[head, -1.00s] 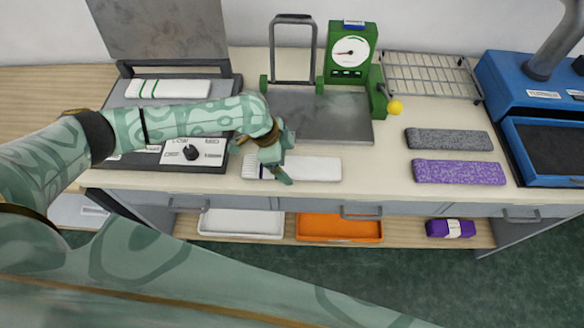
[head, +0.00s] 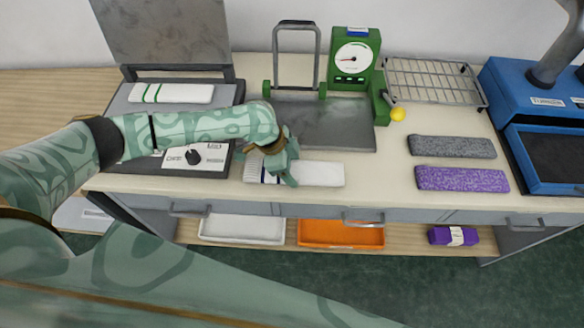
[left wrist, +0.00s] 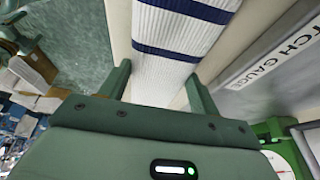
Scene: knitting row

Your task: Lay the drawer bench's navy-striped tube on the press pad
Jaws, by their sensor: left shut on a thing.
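The white tube with navy stripes (head: 320,174) lies flat near the front edge of the bench, in front of the green gauge. My left gripper (head: 281,173) is shut on it near its left, striped end and partly hides the stripes. In the left wrist view two navy bands cross the ribbed white tube (left wrist: 184,30), which runs between the fingers (left wrist: 160,85). A grey flat press with a raised lid (head: 118,108) stands at the left. A blue unit with a dark pad (head: 552,150) is at the right. My right gripper is not in view.
A green-striped white tube (head: 171,93) lies on the grey press. The gauge (head: 352,58) has a metal plate (head: 325,125) and yellow knob. Grey (head: 452,147) and purple (head: 462,179) tubes lie right of it. A wire rack (head: 430,80) stands behind; trays are below.

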